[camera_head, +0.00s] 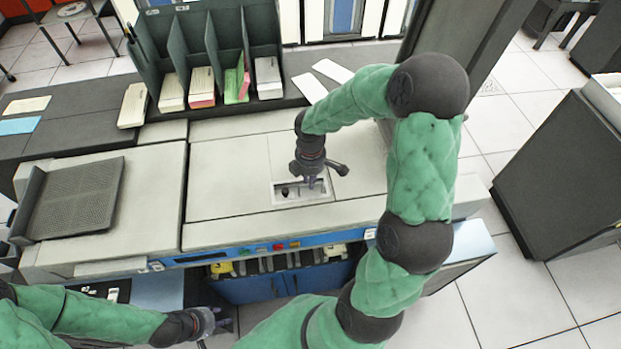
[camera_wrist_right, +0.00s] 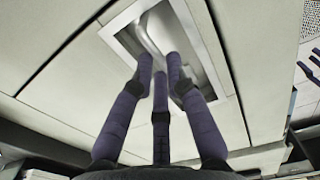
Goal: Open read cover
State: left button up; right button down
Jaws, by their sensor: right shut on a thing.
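The read cover (camera_head: 232,178) is a light grey panel on top of the card machine, lying flat and level with the panels around it. A shallow rectangular recess (camera_head: 287,199) with a pale rim is set into it. In the right wrist view, a grey curved handle (camera_wrist_right: 146,36) lies inside this recess. My right gripper (camera_head: 311,183) reaches down into the recess from above, its purple fingers shut on the handle; the fingers hide part of it. My left gripper (camera_head: 211,322) is low in front of the machine, away from the cover, with its fingers apart and empty.
A dark card rack (camera_head: 212,48) with several card stacks stands behind the cover. A dark mesh tray (camera_head: 72,200) lies on the machine's left part. A blue button strip (camera_head: 270,248) runs along the front. A dark cabinet (camera_head: 555,175) stands right across open tiled floor.

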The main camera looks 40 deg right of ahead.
jog(key=w+d+r+g+y+p, duration=0.2)
jog(key=w+r+g+p, duration=0.1)
jog(key=r+p, duration=0.8)
jog(key=w+p, duration=0.1)
jog(key=p, duration=0.2)
jog(key=shift+w+d+g, duration=0.3)
jog(key=shift+d, duration=0.05)
jog(key=shift+r, duration=0.1)
jog(key=c, duration=1.2)
grip_release()
jog(key=shift+c, duration=0.2)
jog(key=shift+w, duration=0.1)
